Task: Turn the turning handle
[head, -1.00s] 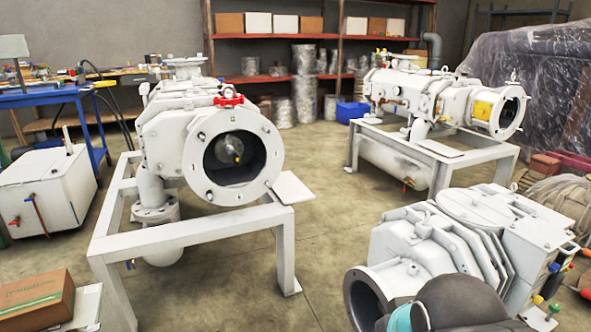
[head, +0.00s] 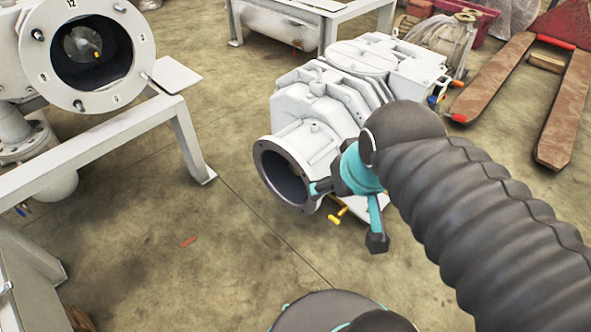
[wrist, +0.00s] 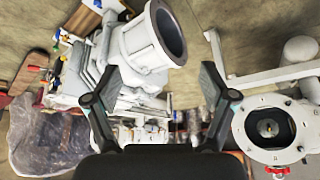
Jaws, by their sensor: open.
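A small red handle (wrist: 277,170) shows at the lower right edge of the wrist view, next to the round flanged opening of a white pump (wrist: 270,130). That pump stands at the upper left of the head view (head: 85,50), where the red handle is out of frame. A small yellow handle (head: 338,216) sits low by another white pump (head: 325,110); I cannot tell which handle is the task's. My gripper (head: 348,213) is open, in front of that second pump in the head view. Its spread fingers (wrist: 158,75) have nothing between them in the wrist view.
White frame legs (head: 187,135) stand at the left. A red pallet jack (head: 510,85) lies at the upper right. The concrete floor (head: 190,270) is mostly clear between the frame and my arm. A plastic-wrapped object (wrist: 45,140) shows in the wrist view.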

